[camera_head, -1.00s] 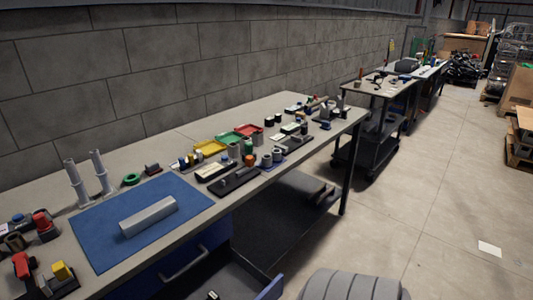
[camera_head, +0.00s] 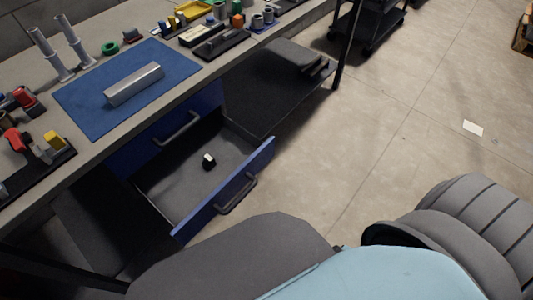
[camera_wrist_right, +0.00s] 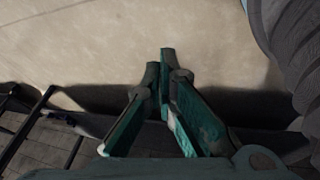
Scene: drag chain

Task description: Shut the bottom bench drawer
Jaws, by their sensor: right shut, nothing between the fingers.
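The bottom bench drawer (camera_head: 226,199) is pulled out below the bench top in the head view. Its blue front has a dark handle (camera_head: 238,193), and a small black and white item (camera_head: 209,161) lies inside. A second blue drawer front with a grey handle (camera_head: 177,129) sits above it, closed. My right gripper (camera_wrist_right: 159,62) shows in the right wrist view over bare floor, its green fingers close together with nothing between them. The right gripper does not show in the head view. My left gripper is in neither view.
The bench top carries a blue mat (camera_head: 125,87) with a metal bar (camera_head: 134,83), and several small parts. A dark lower shelf (camera_head: 262,95) lies right of the drawers, with a bench leg (camera_head: 347,42) at its end.

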